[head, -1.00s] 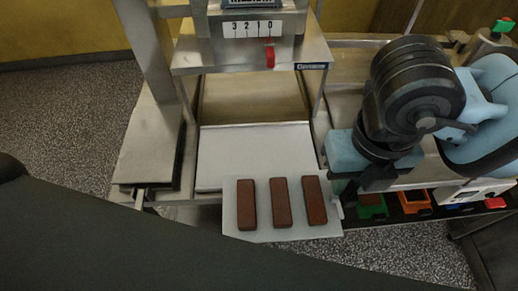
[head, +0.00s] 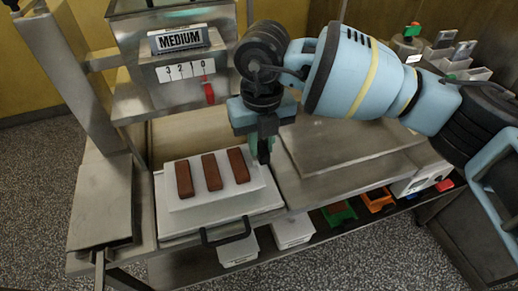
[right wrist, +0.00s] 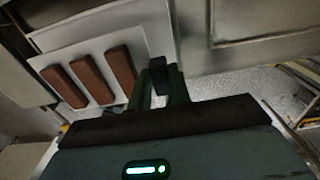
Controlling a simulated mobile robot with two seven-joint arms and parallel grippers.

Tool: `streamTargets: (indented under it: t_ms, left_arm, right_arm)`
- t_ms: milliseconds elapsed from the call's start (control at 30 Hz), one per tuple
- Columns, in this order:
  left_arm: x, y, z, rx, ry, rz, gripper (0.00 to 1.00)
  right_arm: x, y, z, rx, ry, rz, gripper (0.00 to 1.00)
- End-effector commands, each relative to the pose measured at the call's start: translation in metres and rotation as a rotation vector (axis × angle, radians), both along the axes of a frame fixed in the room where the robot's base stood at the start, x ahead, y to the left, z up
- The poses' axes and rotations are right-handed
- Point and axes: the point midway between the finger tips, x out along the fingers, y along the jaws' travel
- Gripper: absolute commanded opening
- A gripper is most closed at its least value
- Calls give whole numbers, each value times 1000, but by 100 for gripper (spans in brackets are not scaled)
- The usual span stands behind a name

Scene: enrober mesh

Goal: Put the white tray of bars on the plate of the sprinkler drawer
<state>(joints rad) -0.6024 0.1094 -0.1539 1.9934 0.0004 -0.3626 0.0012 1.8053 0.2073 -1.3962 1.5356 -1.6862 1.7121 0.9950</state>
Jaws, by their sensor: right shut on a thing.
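The white tray (head: 220,196) carries three brown bars (head: 211,172) side by side. In the head view it lies over the pale plate (head: 262,207) of the pulled-out sprinkler drawer, within its outline; I cannot tell whether it touches the plate or hangs just above it. My right gripper (head: 263,150) is shut on the right edge of the tray, its fingers pointing down. The right wrist view also shows the tray (right wrist: 138,42) with its bars beside the fingers (right wrist: 160,78). My left gripper is not in view.
The drawer has a black handle (head: 226,237) at its front. The sprinkler housing with a MEDIUM sign (head: 180,40) and a red pointer stands behind. A steel counter (head: 345,150) lies right of the drawer. White bins (head: 292,231) and coloured bins (head: 340,213) sit below.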

Motion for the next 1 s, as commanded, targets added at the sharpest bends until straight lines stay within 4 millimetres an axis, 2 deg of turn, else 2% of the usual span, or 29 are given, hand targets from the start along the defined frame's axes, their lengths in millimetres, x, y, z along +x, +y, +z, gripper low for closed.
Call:
streamTargets:
  t_ms: [333, 600, 1000]
  left_arm:
    - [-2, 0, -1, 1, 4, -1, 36]
    - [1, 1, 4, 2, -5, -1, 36]
    - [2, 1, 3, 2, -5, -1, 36]
  right_arm:
    - [8, 4, 0, 1, -2, -1, 0]
    - [8, 4, -34, 1, -2, -1, 0]
    - [8, 4, -39, 1, -1, -1, 0]
